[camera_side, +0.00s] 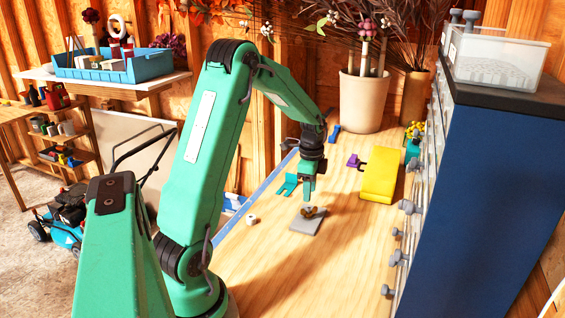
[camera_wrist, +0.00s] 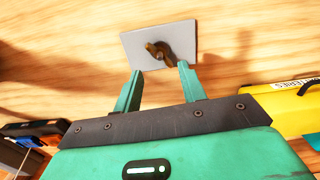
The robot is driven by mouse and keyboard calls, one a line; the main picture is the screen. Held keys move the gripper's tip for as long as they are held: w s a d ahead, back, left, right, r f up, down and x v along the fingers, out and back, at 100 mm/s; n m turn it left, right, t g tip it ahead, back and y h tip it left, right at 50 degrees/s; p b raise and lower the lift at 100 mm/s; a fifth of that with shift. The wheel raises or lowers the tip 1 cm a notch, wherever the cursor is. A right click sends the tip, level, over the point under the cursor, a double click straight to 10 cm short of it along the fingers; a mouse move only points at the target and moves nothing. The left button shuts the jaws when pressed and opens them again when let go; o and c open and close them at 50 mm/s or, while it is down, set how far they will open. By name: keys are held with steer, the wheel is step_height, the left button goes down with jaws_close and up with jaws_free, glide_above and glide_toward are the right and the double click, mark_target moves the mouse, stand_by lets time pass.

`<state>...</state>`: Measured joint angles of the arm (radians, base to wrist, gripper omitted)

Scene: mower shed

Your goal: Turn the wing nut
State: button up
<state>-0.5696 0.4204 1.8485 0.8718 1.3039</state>
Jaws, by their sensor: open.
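The brass-coloured wing nut (camera_side: 311,211) sits on a grey plate (camera_side: 305,225) on the wooden bench top. In the wrist view the wing nut (camera_wrist: 159,50) shows near the middle of the plate (camera_wrist: 183,35), just beyond my fingertips. My gripper (camera_side: 309,190) hangs above the wing nut, pointing down. In the wrist view my gripper (camera_wrist: 160,75) has its two green fingers apart, with nothing held between them. The fingers appear clear of the wing nut, though the exact height gap is hard to tell.
A yellow case (camera_side: 381,175) lies right of the plate, with a small purple item (camera_side: 353,161) beside it. A small white piece (camera_side: 251,219) lies to the left. A blue drawer cabinet (camera_side: 475,200) bounds the right side. The bench in front of the plate is clear.

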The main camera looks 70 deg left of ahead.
steer(key=shift+f, duration=3.4)
jaws_close()
